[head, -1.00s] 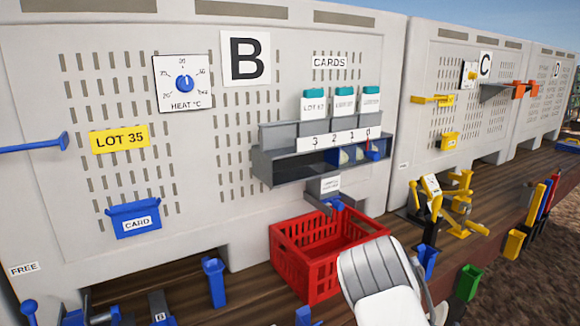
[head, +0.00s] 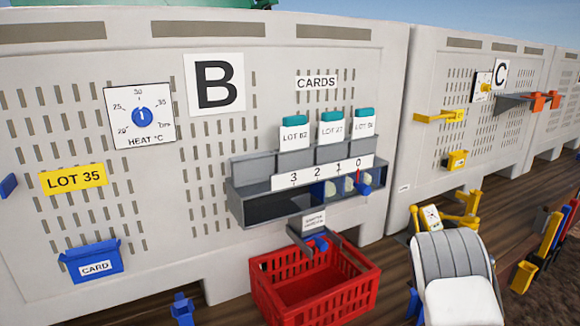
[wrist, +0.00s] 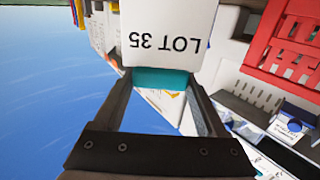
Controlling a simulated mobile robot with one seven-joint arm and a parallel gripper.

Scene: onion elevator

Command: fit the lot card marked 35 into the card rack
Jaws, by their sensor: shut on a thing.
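My gripper (wrist: 163,82) is shut on the teal grip of a white card printed LOT 35 (wrist: 168,30), which appears upside down in the wrist view. The card is in the air, and neither it nor my gripper shows in the head view. The grey card rack (head: 252,166) is on the panel under the CARDS sign. Three white cards with teal tops stand in it, reading about LOT 82, LOT 27 and LOT 51. The leftmost place, left of LOT 82, holds no card.
A blue holder labelled CARD (head: 92,262) hangs below a yellow LOT 35 plate (head: 74,179). A ledge numbered 3 to 0 (head: 318,172) fronts the rack. A red crate (head: 315,290) stands below. A heat dial (head: 141,117) is upper left. My arm covers the lower right.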

